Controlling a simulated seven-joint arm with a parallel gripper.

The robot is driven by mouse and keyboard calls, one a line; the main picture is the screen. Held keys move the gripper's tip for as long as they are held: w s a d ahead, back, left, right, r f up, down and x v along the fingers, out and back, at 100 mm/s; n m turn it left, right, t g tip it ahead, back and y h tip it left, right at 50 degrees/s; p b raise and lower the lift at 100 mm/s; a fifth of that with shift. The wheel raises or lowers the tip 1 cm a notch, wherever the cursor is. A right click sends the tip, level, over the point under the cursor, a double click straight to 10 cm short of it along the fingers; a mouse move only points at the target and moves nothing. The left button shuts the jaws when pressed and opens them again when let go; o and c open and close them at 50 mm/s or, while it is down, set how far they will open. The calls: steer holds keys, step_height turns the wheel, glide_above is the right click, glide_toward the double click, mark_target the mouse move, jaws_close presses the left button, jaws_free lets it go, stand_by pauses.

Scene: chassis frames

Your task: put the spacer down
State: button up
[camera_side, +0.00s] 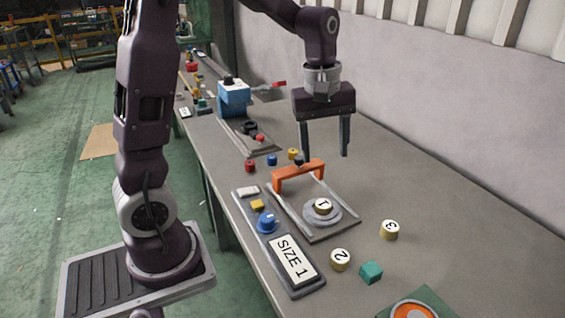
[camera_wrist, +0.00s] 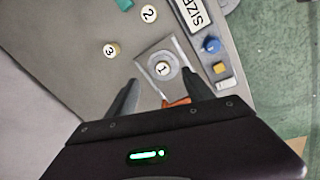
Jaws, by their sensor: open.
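Several small cream cylinders with gold-coloured sides carry numbers; which one is the spacer is not labelled. The one marked 1 (camera_side: 323,206) sits upright on a round grey disc (camera_side: 336,219) in a metal frame with an orange arch (camera_side: 299,175). It also shows in the wrist view (camera_wrist: 162,68). Cylinder 2 (camera_side: 340,260) and cylinder 3 (camera_side: 389,230) stand on the bench. My gripper (camera_side: 325,157) is open and empty, its fingers pointing down, raised above the bench near the orange arch. In the wrist view my gripper (camera_wrist: 160,78) has its fingers apart.
A grey panel with a SIZE 1 card (camera_side: 293,260), blue knob (camera_side: 268,222) and yellow button (camera_side: 257,204) lies left of the frame. A teal cube (camera_side: 371,272) stands near cylinder 2. A blue box (camera_side: 234,98) stands farther back. The bench's right side is clear beside the wall.

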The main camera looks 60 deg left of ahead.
steer(key=s+d+r+m+t, duration=0.1)
steer(key=s+d+m, duration=0.1)
steer(key=s+m, duration=0.2)
steer(key=s+d+r+m+t, duration=0.1)
steer(key=s+d+r+m, duration=0.1)
steer(key=s+m, duration=0.3)
steer(key=s+d+r+m+t, duration=0.2)
steer(key=s+m, duration=0.3)
steer(key=s, duration=0.6)
steer(key=shift+d+r, duration=0.25)
steer(key=shift+d, duration=0.55)
